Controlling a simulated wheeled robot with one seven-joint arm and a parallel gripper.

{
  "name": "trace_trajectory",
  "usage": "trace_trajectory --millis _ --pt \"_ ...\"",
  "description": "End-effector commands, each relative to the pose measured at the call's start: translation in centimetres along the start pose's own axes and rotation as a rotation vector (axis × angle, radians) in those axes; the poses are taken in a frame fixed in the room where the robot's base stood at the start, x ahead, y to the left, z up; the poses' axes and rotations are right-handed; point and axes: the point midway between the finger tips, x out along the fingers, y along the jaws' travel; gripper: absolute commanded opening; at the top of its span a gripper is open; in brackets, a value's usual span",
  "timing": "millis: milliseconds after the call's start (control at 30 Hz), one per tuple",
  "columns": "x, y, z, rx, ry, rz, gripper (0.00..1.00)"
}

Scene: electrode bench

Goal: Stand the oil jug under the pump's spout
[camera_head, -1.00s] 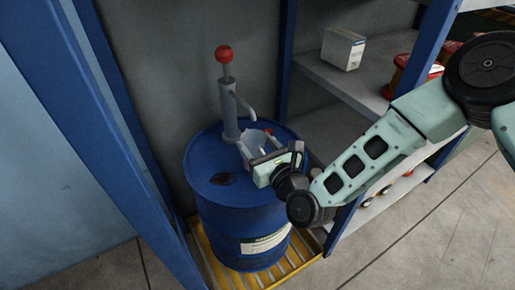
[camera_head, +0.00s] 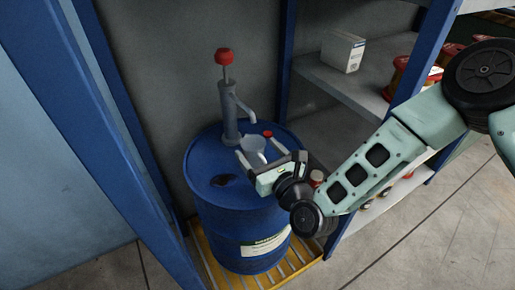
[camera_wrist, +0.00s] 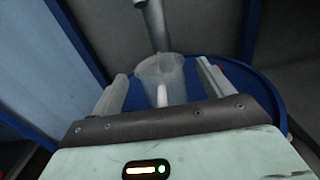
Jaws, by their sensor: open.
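The oil jug (camera_head: 253,144), a pale translucent vessel, stands on top of the blue drum (camera_head: 235,210) below the pump's spout (camera_head: 247,108). The grey pump (camera_head: 230,115) with a red knob rises from the drum top. My gripper (camera_head: 258,156) is open, its fingers on either side of the jug with gaps. In the wrist view the jug (camera_wrist: 160,75) appears upright between the spread fingers, with the pump's grey tube (camera_wrist: 154,25) just above and behind its mouth.
A small red cap (camera_head: 267,133) sits on the drum top behind my gripper. The drum stands on a yellow slatted pallet (camera_head: 290,266). A blue post (camera_head: 120,110) is to the left. Shelves at right hold a white box (camera_head: 343,50) and red-orange spools (camera_head: 401,72).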

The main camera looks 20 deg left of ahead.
Motion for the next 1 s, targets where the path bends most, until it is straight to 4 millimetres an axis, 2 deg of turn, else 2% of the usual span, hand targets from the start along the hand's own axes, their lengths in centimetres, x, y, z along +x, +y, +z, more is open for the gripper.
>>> trace_trajectory --millis 300,500,667,867,1000 --pt "-6.8 -0.1 0.0 0.005 0.005 -0.001 0.8" --pt "-9.7 -0.1 0.0 0.003 0.002 -0.002 0.8" --pt "-10.7 0.0 0.0 0.002 0.001 -0.001 0.8" --pt "-10.7 0.0 0.0 0.0 0.0 -0.001 0.8" --pt "-10.4 0.4 0.3 -0.1 0.028 0.046 0.8"
